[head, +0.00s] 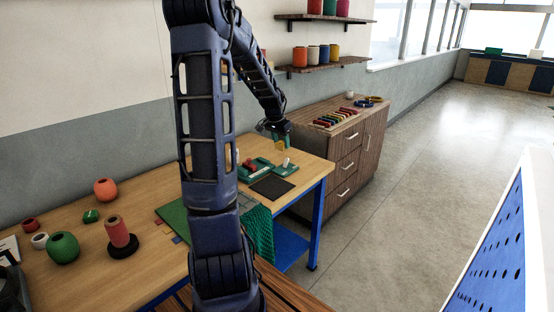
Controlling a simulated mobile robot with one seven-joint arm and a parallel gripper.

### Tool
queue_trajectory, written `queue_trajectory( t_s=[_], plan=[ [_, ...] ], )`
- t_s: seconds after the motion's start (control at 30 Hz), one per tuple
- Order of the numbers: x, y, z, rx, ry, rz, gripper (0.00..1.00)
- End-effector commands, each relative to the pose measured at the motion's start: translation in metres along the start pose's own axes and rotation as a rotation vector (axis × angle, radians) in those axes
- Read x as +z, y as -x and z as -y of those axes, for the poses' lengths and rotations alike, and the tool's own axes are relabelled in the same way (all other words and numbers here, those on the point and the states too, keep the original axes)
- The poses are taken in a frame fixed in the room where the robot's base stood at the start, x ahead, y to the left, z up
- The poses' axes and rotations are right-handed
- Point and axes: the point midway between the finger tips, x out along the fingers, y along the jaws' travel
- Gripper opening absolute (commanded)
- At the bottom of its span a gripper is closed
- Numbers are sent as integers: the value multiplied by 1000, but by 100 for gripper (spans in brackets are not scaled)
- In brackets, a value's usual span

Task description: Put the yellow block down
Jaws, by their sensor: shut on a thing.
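The yellow block (280,147) is small in the head view and hangs at the end of my arm. My gripper (278,139) is shut on it, above the far right end of the wooden table (140,195). Below and around it are a green tray (262,172) with red and white items, and a dark flat mat (271,187). The block looks raised above the table, but the exact gap is hard to tell. My fingertips are too small to see clearly.
A wooden cabinet (345,155) with a row of coloured items (337,117) stands behind the table's right end. Spools (105,189) and a green net (259,235) lie on and over the table. The floor at right is clear.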

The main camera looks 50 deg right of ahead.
Motion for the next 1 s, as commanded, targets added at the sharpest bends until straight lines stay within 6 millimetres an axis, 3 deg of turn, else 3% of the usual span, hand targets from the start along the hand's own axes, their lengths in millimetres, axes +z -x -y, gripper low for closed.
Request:
queue_trajectory(
  t_s=[0.4, 0.63, 0.77, 1.0],
  plan=[
    [35, 16, 66, 7, -18, 1, 22],
    [47, 16, 83, 11, -29, 1, 22],
    [53, -1, 83, 13, -31, 2, 22],
    [69, -51, 82, 14, -31, 3, 22]
  ],
)
